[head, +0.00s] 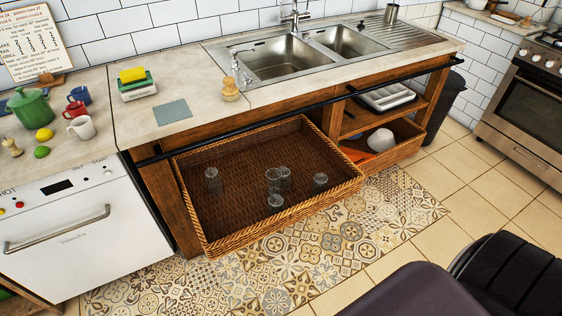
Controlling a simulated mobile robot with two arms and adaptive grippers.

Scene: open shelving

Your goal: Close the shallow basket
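A wide, shallow wicker basket (290,218) is pulled out from under the sink counter and juts over the patterned floor mat. Several clear drinking glasses (213,181) stand spread out inside it. Its front rim faces the open floor, and its back part lies under the counter edge. A smaller, deeper wicker basket (402,153) sits low to its right and holds a white bowl (381,140) and an orange-brown item. Neither of my grippers is in view, and nothing touches the shallow basket's front rim.
A dark rail (300,106) runs along the counter front above the basket. A white dishwasher (80,240) stands to the left and an oven (540,110) to the far right. The patterned mat (370,225) in front of the basket is clear.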

